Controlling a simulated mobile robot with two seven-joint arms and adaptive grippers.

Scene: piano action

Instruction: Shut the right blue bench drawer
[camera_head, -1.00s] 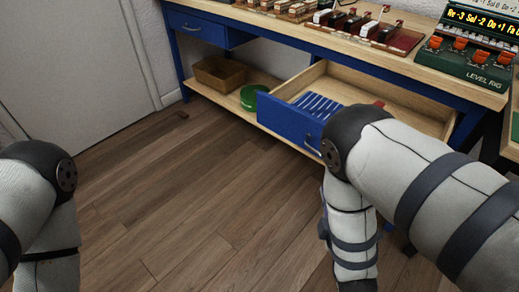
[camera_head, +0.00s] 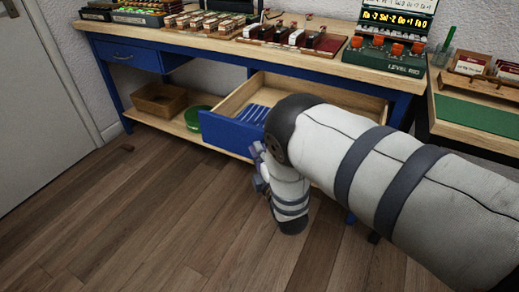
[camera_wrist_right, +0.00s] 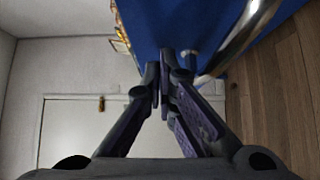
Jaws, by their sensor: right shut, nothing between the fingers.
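The right blue bench drawer (camera_head: 226,137) stands pulled out under the bench top in the head view, its pale wooden inside and a blue-and-white striped item (camera_head: 254,114) showing. My right arm hides part of its front. My right gripper (camera_head: 256,158) is in front of the drawer's blue face, low beside my forearm. In the right wrist view the gripper (camera_wrist_right: 165,62) is shut and empty, its fingertips close to the blue face (camera_wrist_right: 195,22). A shiny metal handle (camera_wrist_right: 243,32) runs just right of the fingers. I cannot tell whether the tips touch the face. My left gripper is out of view.
The left blue drawer (camera_head: 128,57) is closed. A brown basket (camera_head: 160,99) and a green round thing (camera_head: 198,118) sit on the lower shelf. The bench top (camera_head: 222,44) carries several wooden parts and the level rig (camera_head: 385,62).

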